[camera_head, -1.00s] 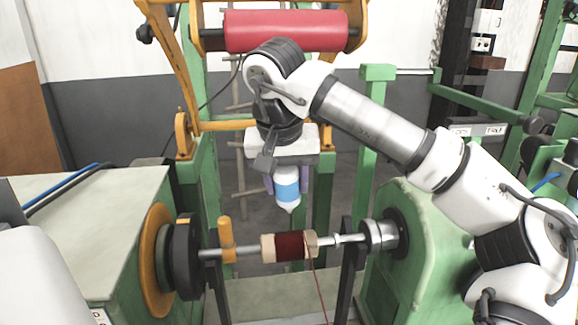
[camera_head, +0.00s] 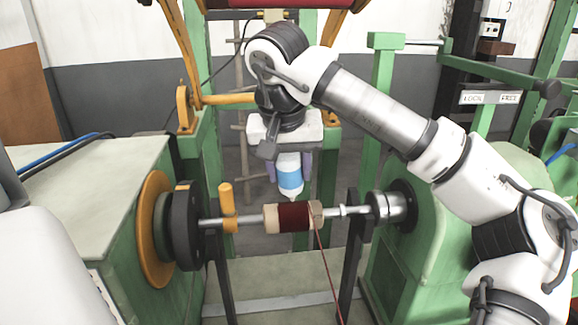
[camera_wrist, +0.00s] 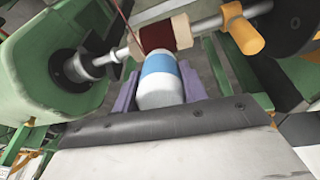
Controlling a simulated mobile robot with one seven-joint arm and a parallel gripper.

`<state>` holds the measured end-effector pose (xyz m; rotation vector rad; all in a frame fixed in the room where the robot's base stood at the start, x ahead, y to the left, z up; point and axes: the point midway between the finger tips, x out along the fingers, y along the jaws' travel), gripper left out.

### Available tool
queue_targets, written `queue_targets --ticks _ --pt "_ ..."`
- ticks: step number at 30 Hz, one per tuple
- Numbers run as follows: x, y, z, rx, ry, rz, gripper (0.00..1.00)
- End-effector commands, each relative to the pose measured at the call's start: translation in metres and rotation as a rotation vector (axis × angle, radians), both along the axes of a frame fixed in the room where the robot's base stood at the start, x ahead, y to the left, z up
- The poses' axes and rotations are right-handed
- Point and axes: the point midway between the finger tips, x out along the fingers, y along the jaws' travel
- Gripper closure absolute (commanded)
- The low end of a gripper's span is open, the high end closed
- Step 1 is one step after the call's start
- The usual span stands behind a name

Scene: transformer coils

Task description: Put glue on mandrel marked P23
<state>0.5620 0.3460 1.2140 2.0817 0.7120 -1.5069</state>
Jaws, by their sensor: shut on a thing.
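A glue bottle (camera_head: 290,176), white with a blue band, hangs nozzle down in my gripper (camera_head: 289,181). The purple fingers are shut on its sides; the bottle also shows between them in the wrist view (camera_wrist: 160,80). Below it is the mandrel (camera_head: 272,219), a beige core with dark red winding on a horizontal steel shaft. The nozzle tip is at the top edge of the winding in the head view; I cannot tell whether it touches. The mandrel also shows beyond the bottle in the wrist view (camera_wrist: 180,30). No P23 marking is legible.
A black disc with an orange wheel (camera_head: 156,229) stands left of the shaft, and a metal chuck (camera_head: 391,208) right. An orange handle (camera_head: 227,207) rises beside the core. A thin red wire (camera_head: 327,260) runs down from the winding. Green frames surround the machine.

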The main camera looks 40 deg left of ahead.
Motion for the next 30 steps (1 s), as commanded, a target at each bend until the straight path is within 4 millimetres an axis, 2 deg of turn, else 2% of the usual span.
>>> queue_targets --ticks 30 --pt "0.0001 -0.0002 -0.0065 0.0 0.0 0.0 0.83"
